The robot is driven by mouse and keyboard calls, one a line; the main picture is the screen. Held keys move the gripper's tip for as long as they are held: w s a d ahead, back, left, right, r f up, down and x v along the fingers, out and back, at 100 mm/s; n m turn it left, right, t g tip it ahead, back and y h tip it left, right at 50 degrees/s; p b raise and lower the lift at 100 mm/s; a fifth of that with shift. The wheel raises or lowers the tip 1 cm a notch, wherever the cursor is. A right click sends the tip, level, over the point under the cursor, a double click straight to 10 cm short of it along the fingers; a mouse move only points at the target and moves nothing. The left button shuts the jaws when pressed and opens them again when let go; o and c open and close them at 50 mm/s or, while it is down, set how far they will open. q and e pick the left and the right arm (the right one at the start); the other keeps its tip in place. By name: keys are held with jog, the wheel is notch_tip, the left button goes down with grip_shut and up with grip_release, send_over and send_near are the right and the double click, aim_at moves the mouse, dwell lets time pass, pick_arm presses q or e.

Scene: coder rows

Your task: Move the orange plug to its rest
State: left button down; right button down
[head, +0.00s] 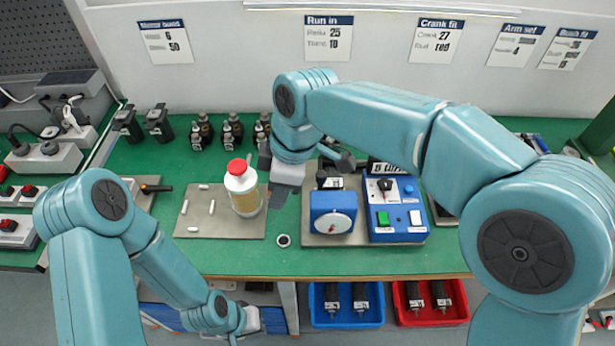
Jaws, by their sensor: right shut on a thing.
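I cannot make out an orange plug for certain in the head view. My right gripper (277,200) points down above the green bench, left of the blue dial box. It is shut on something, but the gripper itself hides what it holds. A small round pale ring with a dark centre (283,240) lies on the green bench just below it; I cannot tell whether this is the rest. My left gripper (250,319) is low, in front of the bench's front edge, small and partly hidden, so its jaws cannot be read.
A white bottle with a red cap (243,188) stands on a grey-brown plate (190,222) left of my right gripper. The blue dial box (333,212) and a blue button box (398,228) stand to its right. Several dark bottles (232,127) stand behind. A dark-handled tool (156,188) lies left.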

jog(key=shift+f, duration=0.15)
jog(key=shift+d+f+b+x, duration=0.1)
jog(key=shift+d+b+x, duration=0.35)
jog(key=shift+b+x, duration=1.15)
jog(key=shift+d+f+b+x, duration=0.1)
jog(key=shift+d+b+x, duration=0.3)
jog(key=shift+b+x, duration=1.15)
jog(key=shift+d+f+b+x, duration=0.1)
jog(key=shift+d+b+x, duration=0.55)
jog(key=shift+x, duration=1.6)
jog(key=shift+a, duration=0.2)
jog(key=shift+d+b+x, duration=0.25)
jog(key=shift+b+x, duration=0.7)
jog(key=shift+x, duration=0.1)
jog(key=shift+f, duration=0.2)
jog(key=shift+f, duration=0.15)
jog(key=shift+f+b, duration=0.45)
jog(key=shift+f, duration=0.05)
jog(key=shift+f, duration=0.65)
